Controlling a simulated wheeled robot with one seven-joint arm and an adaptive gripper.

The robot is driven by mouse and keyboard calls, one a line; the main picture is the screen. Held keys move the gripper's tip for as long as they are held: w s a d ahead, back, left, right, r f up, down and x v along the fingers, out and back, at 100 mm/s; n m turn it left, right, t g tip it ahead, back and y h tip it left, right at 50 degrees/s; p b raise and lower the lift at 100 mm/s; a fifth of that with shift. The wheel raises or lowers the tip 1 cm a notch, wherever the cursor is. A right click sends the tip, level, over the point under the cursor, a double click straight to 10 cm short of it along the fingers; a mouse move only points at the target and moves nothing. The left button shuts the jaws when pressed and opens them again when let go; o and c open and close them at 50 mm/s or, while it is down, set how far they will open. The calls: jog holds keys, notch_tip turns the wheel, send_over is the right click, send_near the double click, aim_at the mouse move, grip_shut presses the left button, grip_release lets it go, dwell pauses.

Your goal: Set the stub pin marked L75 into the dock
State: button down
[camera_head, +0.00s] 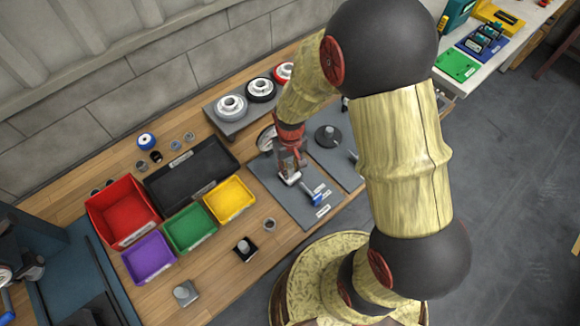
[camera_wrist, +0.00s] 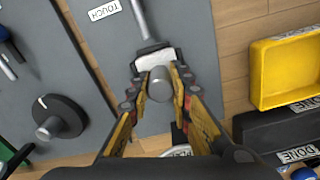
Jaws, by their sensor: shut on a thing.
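In the wrist view my gripper (camera_wrist: 160,88) is shut on a short grey cylinder (camera_wrist: 160,83), seen end-on, which looks like a stub pin. No L75 mark can be read on it. A hammer-like tool with a blue handle (camera_head: 313,198) lies on the mat, its pale head (camera_wrist: 153,62) right behind the cylinder; I cannot tell whether they touch. At the front of the bench, a black base (camera_head: 243,253) and a grey block (camera_head: 184,297) each carry a grey cylinder. I cannot tell which is the dock.
Red (camera_head: 115,214), purple (camera_head: 148,258), green (camera_head: 190,228) and yellow (camera_head: 230,200) bins and a black tray (camera_head: 190,172) stand left of my gripper. A raised shelf (camera_head: 233,130) with wheels is behind. Bare wood (camera_head: 215,275) lies at the front.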

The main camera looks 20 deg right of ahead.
dwell(0.6)
jog(key=c, duration=1.6)
grip_release()
jog(key=shift+c, duration=0.2)
jog(key=shift+o, duration=0.5)
jog(key=shift+s, duration=0.1)
notch_tip(320, 180, up, 12)
jog(key=s+r+t, duration=0.2)
jog(key=s+r, duration=0.5)
jog(key=r, duration=0.3)
jog(key=s+r+t, duration=0.3)
jog(key=s+r, duration=0.4)
jog(key=r, duration=0.4)
jog(key=shift+m+t, duration=0.3)
